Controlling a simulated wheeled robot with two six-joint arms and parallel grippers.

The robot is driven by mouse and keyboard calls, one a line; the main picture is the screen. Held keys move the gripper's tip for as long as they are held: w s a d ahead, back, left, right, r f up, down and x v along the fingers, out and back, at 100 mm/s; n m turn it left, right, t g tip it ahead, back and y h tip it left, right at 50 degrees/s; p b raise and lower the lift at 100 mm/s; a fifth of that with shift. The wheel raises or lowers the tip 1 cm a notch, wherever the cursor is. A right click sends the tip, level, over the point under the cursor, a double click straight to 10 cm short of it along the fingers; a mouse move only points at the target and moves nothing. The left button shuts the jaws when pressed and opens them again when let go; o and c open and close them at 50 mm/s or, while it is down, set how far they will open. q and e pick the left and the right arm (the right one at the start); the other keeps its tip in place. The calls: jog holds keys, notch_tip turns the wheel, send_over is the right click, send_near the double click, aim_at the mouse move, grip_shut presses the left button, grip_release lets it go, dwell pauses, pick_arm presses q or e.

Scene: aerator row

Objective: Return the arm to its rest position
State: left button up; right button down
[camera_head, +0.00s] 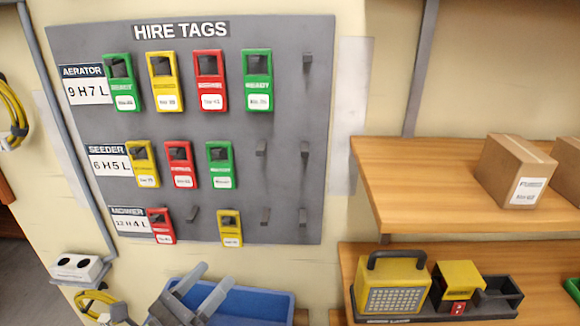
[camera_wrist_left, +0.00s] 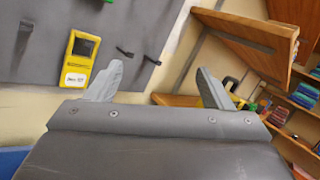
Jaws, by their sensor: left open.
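My left gripper (camera_head: 207,282) is low in the head view, below the tag board and in front of a blue bin. Its fingers are apart, with nothing between them. In the left wrist view the two fingers (camera_wrist_left: 160,80) are also spread and empty. The grey HIRE TAGS board (camera_head: 285,130) hangs on the wall above the gripper, apart from it. A yellow tag (camera_head: 230,228) hangs in the mower row; a yellow tag also shows in the left wrist view (camera_wrist_left: 80,58). My right gripper is in neither view.
The aerator row holds several tags, including a green tag (camera_head: 257,80) beside an empty hook (camera_head: 308,60). The blue bin (camera_head: 265,305) is behind the gripper. Wooden shelves (camera_head: 410,200) at right carry a cardboard box (camera_head: 512,172) and a yellow device (camera_head: 393,287).

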pick_arm(q)
jog(key=s+a+r+n+t+y, duration=0.1)
jog(key=a+n+t+y, duration=0.2)
jog(key=a+n+y, duration=0.3)
jog(key=a+r+n+t+y, duration=0.2)
jog(key=a+n+t+y, duration=0.15)
jog(key=n, duration=0.45)
jog(key=s+a+f+n+g+y, duration=0.8)
jog(key=a+f+n+g+y, duration=0.3)
jog(key=n, duration=0.8)
jog(key=s+d+f+n+g+h, duration=0.35)
jog(key=s+f, duration=0.25)
jog(key=s, duration=0.2)
jog(key=s+d+f+n+g+h, duration=0.2)
jog(key=s+f+n+g+h, duration=0.1)
jog(key=s+f+g, duration=0.3)
notch_tip(320, 180, down, 27)
jog(key=a+b, duration=0.2)
jog(key=b, duration=0.1)
jog(key=s+d+f+g+b, duration=0.1)
jog(key=s+f+b, duration=0.2)
jog(key=s+f, duration=1.3)
jog(key=shift+d+f+g+h, duration=0.3)
jog(key=shift+f+g, duration=0.1)
jog(key=shift+f, duration=1.5)
